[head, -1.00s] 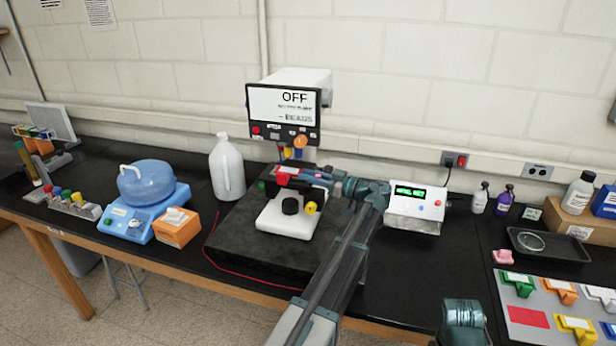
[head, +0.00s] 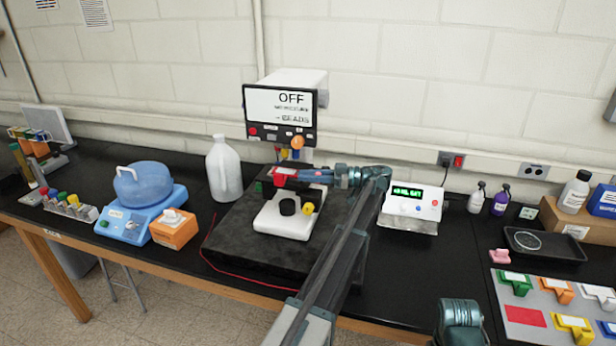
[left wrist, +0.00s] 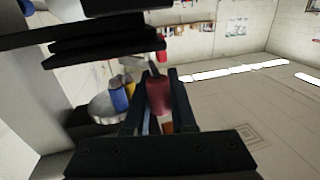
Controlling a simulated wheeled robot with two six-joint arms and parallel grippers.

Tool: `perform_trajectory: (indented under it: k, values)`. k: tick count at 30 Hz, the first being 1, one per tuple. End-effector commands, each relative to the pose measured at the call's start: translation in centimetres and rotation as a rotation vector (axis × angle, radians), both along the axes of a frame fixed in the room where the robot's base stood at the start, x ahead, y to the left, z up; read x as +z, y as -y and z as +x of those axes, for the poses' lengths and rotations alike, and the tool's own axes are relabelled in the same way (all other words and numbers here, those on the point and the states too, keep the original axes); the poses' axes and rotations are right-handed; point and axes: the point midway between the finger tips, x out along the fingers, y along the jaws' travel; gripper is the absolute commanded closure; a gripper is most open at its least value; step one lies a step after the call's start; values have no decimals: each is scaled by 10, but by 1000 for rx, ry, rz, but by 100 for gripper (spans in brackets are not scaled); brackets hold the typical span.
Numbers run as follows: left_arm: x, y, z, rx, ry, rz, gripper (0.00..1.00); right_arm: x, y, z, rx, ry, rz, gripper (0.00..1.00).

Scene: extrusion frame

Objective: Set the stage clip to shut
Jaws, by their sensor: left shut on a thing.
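The white microscope (head: 270,222) stands on a dark slab, its screen (head: 281,105) reading "OFF". My left gripper (head: 281,177) is at its stage, below the coloured objectives. In the left wrist view the gripper (left wrist: 158,98) has its two dark fingers on either side of a dark red grip (left wrist: 158,92), which appears to be the stage clip's handle, and is shut on it. Black stage plates (left wrist: 110,35) lie close beside it. The gripper and arm hide much of the stage in the head view, so the clip's position cannot be told. My right gripper is out of view.
A white jug (head: 223,170) and a blue balance-like device (head: 140,215) stand left of the dark slab (head: 245,248). A white box with a green display (head: 412,207) stands close right of my left arm. A dark tray (head: 545,247) lies further right.

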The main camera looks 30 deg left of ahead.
Motion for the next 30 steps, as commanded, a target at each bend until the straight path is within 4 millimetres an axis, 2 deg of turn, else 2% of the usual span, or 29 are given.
perform_trajectory:
  k: [8,9,13,30]
  values:
    - [0,0,0,0,0,0,100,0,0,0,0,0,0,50]
    - [0,0,0,0,0,0,71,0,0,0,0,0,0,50]
    - [0,0,0,0,0,0,47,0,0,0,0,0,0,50]
    - [0,0,4,0,0,0,45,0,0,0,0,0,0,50]
